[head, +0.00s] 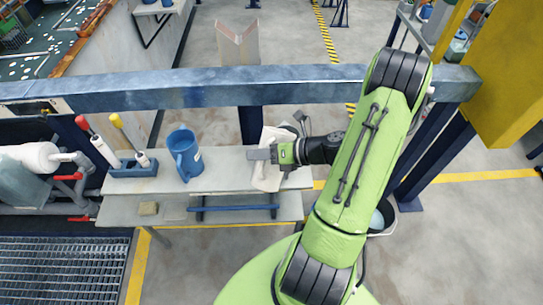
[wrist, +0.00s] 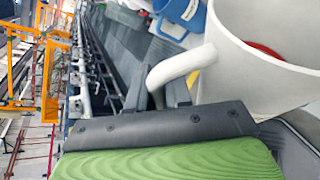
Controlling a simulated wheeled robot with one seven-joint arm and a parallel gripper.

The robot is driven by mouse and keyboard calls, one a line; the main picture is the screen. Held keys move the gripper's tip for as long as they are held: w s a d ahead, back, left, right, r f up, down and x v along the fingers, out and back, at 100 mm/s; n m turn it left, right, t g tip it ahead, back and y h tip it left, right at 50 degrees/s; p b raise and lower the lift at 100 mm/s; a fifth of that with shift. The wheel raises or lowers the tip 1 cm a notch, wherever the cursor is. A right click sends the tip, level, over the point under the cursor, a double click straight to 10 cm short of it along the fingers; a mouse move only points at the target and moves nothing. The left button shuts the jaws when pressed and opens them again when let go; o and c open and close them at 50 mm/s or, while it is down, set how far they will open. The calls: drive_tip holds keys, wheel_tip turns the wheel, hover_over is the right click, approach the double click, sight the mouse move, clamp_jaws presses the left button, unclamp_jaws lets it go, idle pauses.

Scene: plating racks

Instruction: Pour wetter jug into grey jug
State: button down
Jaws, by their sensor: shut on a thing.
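A pale, off-white jug (head: 267,180) is at the right end of the shelf in the head view, partly covered by my gripper (head: 262,154). In the wrist view the pale jug (wrist: 250,85) shows its open mouth, with a red curved patch inside. Its handle (wrist: 185,66) runs down between my two fingers (wrist: 158,88), which are shut on it. A blue jug (head: 187,157) stands upright on the shelf, left of my gripper and apart from it. I cannot tell from markings which jug is the wetter jug, and I see no clearly grey jug.
A blue holder (head: 134,168) with red- and yellow-handled tools stands left of the blue jug. A blue beam (head: 230,85) crosses behind the shelf (head: 225,172). The shelf between the jugs is clear.

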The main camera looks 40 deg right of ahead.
sight(265, 132)
drive_tip(key=shift+w+d+r+m+y+p, duration=0.25)
drive_tip(key=shift+d+r+m+y+p, duration=0.25)
drive_tip(key=shift+p, duration=1.55)
drive_tip(key=shift+a+p, duration=0.1)
drive_tip(key=shift+p, duration=0.55)
drive_tip(key=shift+r, duration=0.1)
drive_tip(key=p, duration=0.2)
drive_tip(key=d+r+m+p, duration=0.1)
drive_tip(key=p, duration=0.1)
drive_tip(key=shift+w+r+y, duration=0.3)
drive_tip(key=shift+w, duration=0.05)
drive_tip(key=shift+d, duration=0.1)
drive_tip(key=shift+p, duration=0.3)
idle(0.5)
drive_tip(key=shift+w+d+r+m+g+y+p, duration=0.15)
drive_tip(key=shift+w+d+r+m+y+p, duration=0.2)
drive_tip(key=shift+p, duration=0.35)
drive_tip(key=shift+w+d+r+m+g+y+p, duration=0.15)
drive_tip(key=shift+d+r+m+p, duration=0.2)
drive_tip(key=shift+r+m+p, duration=0.25)
drive_tip(key=shift+s+f+p, duration=0.1)
drive_tip(key=shift+p, duration=0.2)
